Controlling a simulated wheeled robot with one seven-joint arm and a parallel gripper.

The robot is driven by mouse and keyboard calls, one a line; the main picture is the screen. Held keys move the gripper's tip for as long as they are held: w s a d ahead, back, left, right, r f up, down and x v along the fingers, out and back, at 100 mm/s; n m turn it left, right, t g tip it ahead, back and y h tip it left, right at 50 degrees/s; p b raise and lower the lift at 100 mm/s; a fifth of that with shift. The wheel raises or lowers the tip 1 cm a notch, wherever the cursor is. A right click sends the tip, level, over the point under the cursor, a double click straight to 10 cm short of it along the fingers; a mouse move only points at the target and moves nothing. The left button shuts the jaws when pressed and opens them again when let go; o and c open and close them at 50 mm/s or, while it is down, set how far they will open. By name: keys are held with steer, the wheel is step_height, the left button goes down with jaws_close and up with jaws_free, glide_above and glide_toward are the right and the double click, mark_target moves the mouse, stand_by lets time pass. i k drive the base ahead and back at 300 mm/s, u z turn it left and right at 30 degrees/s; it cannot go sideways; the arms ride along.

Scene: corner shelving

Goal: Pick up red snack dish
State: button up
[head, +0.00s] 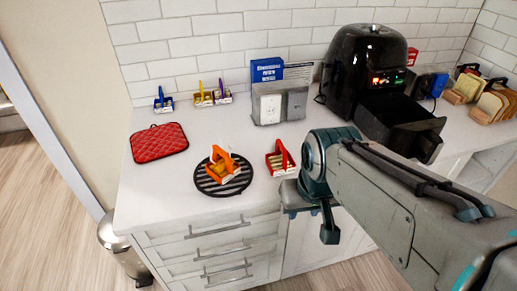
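The red snack dish (280,162), a small red holder with a raised red handle and pale pieces in it, sits on the white counter right of the black round rack. My gripper (310,218) is just right of and in front of the dish in the picture, by the counter's front edge. Its two fingers point down, spread apart, with nothing seen between them. The dish is apart from the gripper and mostly unhidden.
An orange dish (224,168) stands on the black round rack (208,186). A red quilted pad (158,142) lies left; blue (163,104) and yellow-purple (212,97) dishes stand behind. A grey holder (280,105) and black air fryer (362,65) with its drawer out (400,125) stand behind right.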

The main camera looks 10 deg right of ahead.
mark_target(279, 163)
steer(key=u, duration=0.9)
steer(key=i, duration=0.5)
steer(key=z, duration=1.25)
